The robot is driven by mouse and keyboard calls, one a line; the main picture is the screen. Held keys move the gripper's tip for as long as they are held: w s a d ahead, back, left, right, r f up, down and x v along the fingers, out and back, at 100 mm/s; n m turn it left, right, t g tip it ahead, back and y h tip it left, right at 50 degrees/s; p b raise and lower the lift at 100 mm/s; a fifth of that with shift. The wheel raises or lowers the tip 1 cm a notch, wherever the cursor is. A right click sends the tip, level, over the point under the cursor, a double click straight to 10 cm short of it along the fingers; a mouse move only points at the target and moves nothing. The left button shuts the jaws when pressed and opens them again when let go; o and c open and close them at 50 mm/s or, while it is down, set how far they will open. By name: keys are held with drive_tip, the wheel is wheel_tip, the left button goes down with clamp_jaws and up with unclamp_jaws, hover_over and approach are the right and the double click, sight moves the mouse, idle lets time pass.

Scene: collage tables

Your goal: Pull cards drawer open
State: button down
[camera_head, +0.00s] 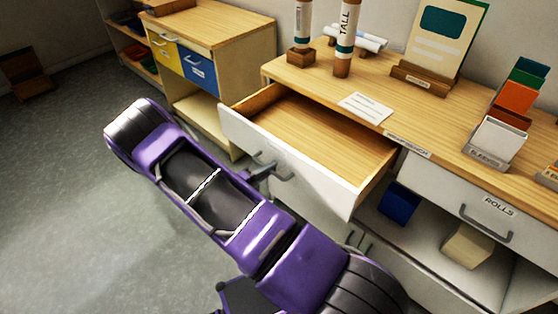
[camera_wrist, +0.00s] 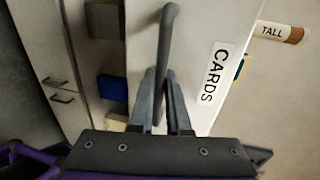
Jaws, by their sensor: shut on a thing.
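The cards drawer (camera_head: 318,140) is pulled out from the wooden-topped cabinet, and its empty wooden inside shows in the head view. Its white front with the label CARDS (camera_wrist: 214,75) fills the middle of the wrist view. My gripper (camera_wrist: 160,98) is shut on the drawer's grey bar handle (camera_wrist: 167,40), with one finger on each side of it. In the head view, my gripper (camera_head: 268,172) is at the drawer front, and my purple arm reaches up to it from below. The arm hides part of the lower cabinet.
The ROLLS drawer (camera_head: 472,205) at right is shut. Below it, an open shelf holds a blue box (camera_head: 399,203) and a beige box (camera_head: 468,246). Tubes, a card stand (camera_head: 422,80) and card holders stand on the top. Open floor (camera_head: 60,190) lies at left.

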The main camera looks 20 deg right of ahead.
drive_tip(key=shift+s+a, duration=0.2)
drive_tip(key=shift+a, duration=0.25)
drive_tip(key=c, duration=1.2)
unclamp_jaws()
drive_tip(key=shift+o, duration=0.2)
drive_tip(key=v, duration=1.7)
drive_tip(key=shift+a, duration=0.2)
drive_tip(key=shift+s, duration=0.15)
